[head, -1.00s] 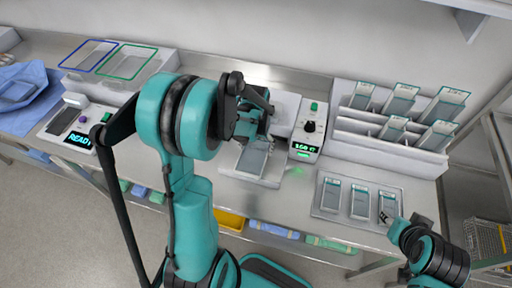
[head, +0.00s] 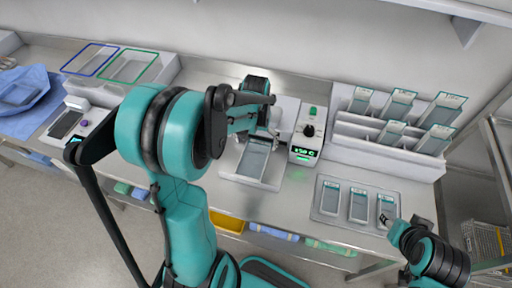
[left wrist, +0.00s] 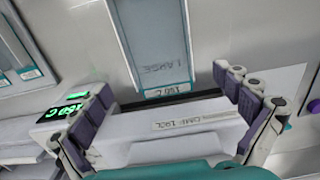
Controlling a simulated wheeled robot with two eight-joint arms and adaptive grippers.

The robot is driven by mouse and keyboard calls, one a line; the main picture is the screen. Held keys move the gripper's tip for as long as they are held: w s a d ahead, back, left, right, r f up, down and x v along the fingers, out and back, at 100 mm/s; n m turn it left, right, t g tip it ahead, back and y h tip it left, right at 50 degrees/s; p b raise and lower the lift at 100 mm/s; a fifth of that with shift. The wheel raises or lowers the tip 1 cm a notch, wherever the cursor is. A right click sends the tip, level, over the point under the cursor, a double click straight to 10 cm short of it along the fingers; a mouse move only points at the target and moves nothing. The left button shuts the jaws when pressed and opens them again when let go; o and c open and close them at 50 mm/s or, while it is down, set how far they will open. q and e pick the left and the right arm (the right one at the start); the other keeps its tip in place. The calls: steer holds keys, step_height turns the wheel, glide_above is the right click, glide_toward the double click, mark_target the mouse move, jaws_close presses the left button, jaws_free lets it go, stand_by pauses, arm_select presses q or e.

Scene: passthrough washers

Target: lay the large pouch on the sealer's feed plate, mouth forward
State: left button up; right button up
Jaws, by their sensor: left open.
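A large pouch (head: 254,160), grey with a clear face, lies flat on the pale feed plate (head: 248,182) in front of the white sealer (head: 288,112). In the left wrist view the pouch (left wrist: 155,40) bears the word LARGE, and its labelled end lies at the sealer's dark slot. My left gripper (head: 258,118) is over the sealer. In the left wrist view its purple-padded fingers (left wrist: 165,95) are spread wide, with nothing between them touching the pads. My right gripper (head: 388,221) is beside the pouch tray at the right; its jaws are too small to read.
The sealer's control box (head: 307,135) shows 150 C in green. A tray (head: 345,223) with three pouches lies to the right. A white rack (head: 385,155) holds several pouches behind it. A second device (head: 75,125), two framed bins (head: 128,64) and blue cloth (head: 22,95) are at left.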

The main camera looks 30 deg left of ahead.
mark_target(256, 152)
arm_select(q)
step_height(256, 152, up, 7)
steer(key=p, duration=0.1)
steer(key=s+d+r+m+t, duration=0.1)
steer(key=s+d+r+t, duration=0.1)
steer(key=s+d, duration=0.3)
steer(key=s+d+r+m+t, duration=0.1)
steer(key=s+d+r+t, duration=0.2)
steer(key=s+d+t, duration=0.2)
steer(key=shift+s+d+r+m, duration=0.25)
steer(key=shift+s+d+m, duration=0.05)
steer(key=shift+s, duration=0.25)
step_height(256, 152, down, 10)
steer(key=b, duration=1)
stand_by(0.7)
